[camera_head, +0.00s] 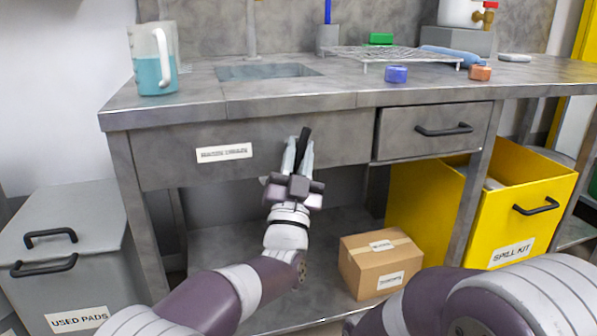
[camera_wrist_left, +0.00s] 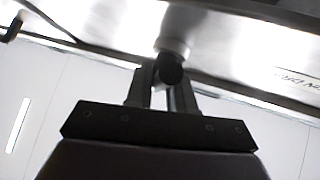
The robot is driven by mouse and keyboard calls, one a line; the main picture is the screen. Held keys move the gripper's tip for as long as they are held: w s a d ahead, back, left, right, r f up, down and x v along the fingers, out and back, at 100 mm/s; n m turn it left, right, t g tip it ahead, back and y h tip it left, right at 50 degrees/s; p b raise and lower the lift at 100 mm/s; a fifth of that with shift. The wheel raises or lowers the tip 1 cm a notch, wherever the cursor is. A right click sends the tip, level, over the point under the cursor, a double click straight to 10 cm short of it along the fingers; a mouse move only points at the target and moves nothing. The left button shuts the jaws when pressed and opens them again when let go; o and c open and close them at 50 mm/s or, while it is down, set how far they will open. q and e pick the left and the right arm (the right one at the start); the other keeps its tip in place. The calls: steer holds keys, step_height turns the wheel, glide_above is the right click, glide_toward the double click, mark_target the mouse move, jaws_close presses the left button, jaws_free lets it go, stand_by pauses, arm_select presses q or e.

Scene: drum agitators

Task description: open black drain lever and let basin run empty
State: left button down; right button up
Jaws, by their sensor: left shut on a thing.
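The black drain lever (camera_head: 303,146) is on the front panel of the grey workbench, right of a label that is hard to read. It stands tilted, its top leaning slightly right. My left gripper (camera_head: 298,160) is shut on the lever, its fingers on either side of it. In the left wrist view the lever's dark round end (camera_wrist_left: 171,68) sits between the fingertips (camera_wrist_left: 166,82), below a pale collar. The basin (camera_head: 265,71) is sunk in the bench top, and its surface looks grey-blue; its water level cannot be told. My right gripper is out of view.
A jug of blue liquid (camera_head: 153,72) stands at the bench's left. A wire rack (camera_head: 395,55) and blue and orange blocks lie right of the basin. Below are a grey used-pads bin (camera_head: 70,235), a cardboard box (camera_head: 380,262) and a yellow spill-kit bin (camera_head: 535,190).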

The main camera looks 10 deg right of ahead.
arm_select(q)
steer(key=shift+d+f+n+t+y+b, duration=0.1)
steer(key=shift+n+t+y+b, duration=0.5)
steer(key=shift+n+y, duration=0.95)
steer(key=shift+n+t+y+b, duration=0.25)
steer(key=shift+n+t+y, duration=0.75)
steer(key=shift+n, duration=0.85)
steer(key=shift+n+y, duration=0.5)
steer(key=shift+y, duration=0.35)
steer(key=c, duration=1.1)
jaws_free()
steer(key=b+v, duration=1)
steer(key=v, duration=0.2)
steer(key=shift+s, duration=0.35)
